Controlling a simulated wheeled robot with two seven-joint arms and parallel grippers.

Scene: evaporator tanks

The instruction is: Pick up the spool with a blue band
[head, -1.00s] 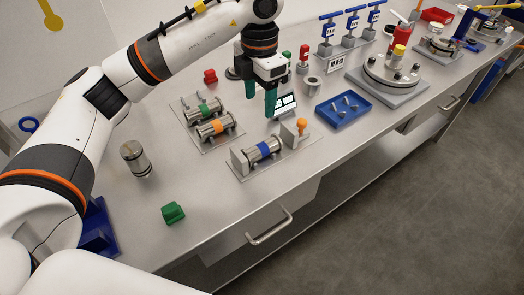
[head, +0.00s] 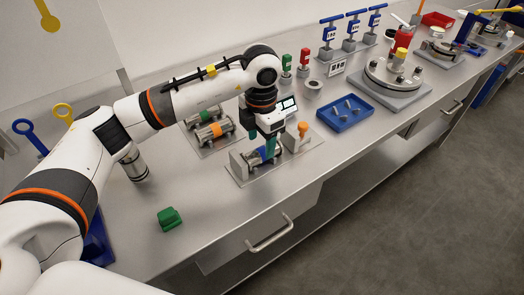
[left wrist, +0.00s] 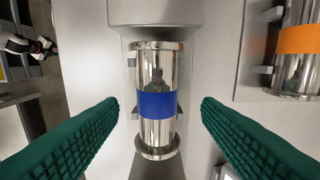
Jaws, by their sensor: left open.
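The blue-banded spool (left wrist: 157,75) is a shiny metal cylinder lying in its cradle plate (head: 237,170). In the left wrist view its blue band (left wrist: 157,105) sits in the middle of the frame. My left gripper (head: 271,150) points down over this spool (head: 254,158) and partly hides it in the head view. In the left wrist view the green fingers of this gripper (left wrist: 160,103) are open, one on each side of the spool, with a gap on both sides. My right gripper is not in view.
An orange-banded spool (head: 211,132) lies on a plate just behind; it also shows in the left wrist view (left wrist: 298,40). An orange knob (head: 302,128) stands close to the right. A blue tray (head: 345,112) is farther right. The table front is clear near a green block (head: 169,219).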

